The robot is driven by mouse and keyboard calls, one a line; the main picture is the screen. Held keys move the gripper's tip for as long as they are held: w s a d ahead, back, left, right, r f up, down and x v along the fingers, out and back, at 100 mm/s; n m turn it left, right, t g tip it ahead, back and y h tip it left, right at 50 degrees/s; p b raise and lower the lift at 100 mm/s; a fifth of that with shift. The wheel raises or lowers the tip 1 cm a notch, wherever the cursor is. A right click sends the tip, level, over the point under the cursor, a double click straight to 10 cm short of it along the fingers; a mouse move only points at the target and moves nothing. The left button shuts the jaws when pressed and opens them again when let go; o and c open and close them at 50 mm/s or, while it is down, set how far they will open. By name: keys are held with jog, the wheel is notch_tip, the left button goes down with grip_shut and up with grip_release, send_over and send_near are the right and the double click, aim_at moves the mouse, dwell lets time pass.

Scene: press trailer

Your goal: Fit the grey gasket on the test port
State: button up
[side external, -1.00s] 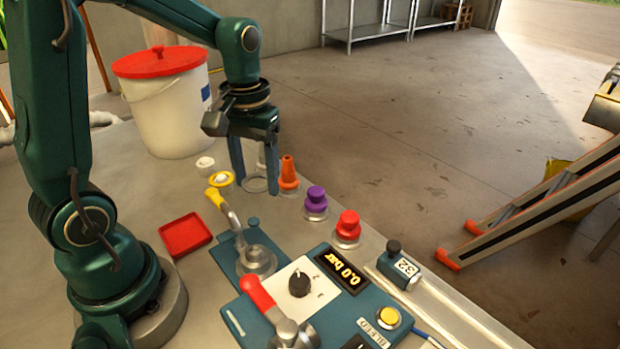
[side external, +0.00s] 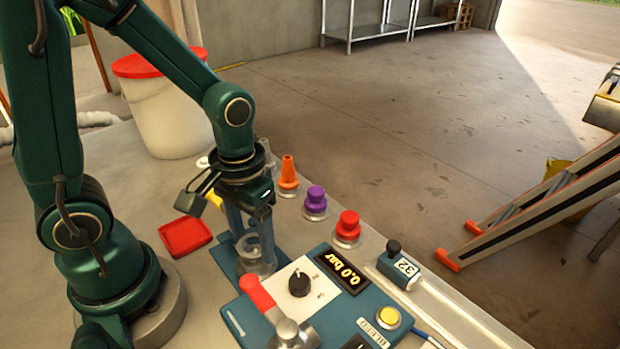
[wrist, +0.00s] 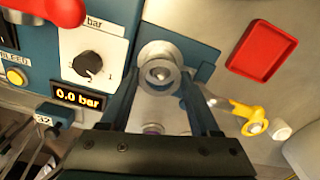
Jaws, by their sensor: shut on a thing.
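My gripper (side external: 252,240) points down over the metal test port (side external: 257,266) on the blue plate. It is shut on the grey gasket (side external: 251,243), a ring held between its fingertips. In the wrist view, the gasket (wrist: 161,74) shows between the two fingers, over the round metal port (wrist: 157,50). The ring lies at or just above the port's top. I cannot tell whether it touches or is seated.
A metal lever with a yellow end (wrist: 249,117) is beside the port. A red tray (side external: 185,236), orange (side external: 288,172), purple (side external: 316,200) and red (side external: 348,226) plugs, and a panel reading 0.0 bar (side external: 342,270) are nearby. A red-handled lever (side external: 262,296) stands in front.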

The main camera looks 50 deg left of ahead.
jog(key=shift+f, duration=0.45)
jog(key=shift+f, duration=0.6)
dwell(1.0)
jog(key=o, duration=0.5)
jog(key=shift+o, duration=0.2)
notch_tip(320, 180, up, 2)
notch_tip(320, 180, up, 9)
dwell(0.9)
notch_tip(320, 180, up, 9)
dwell(0.8)
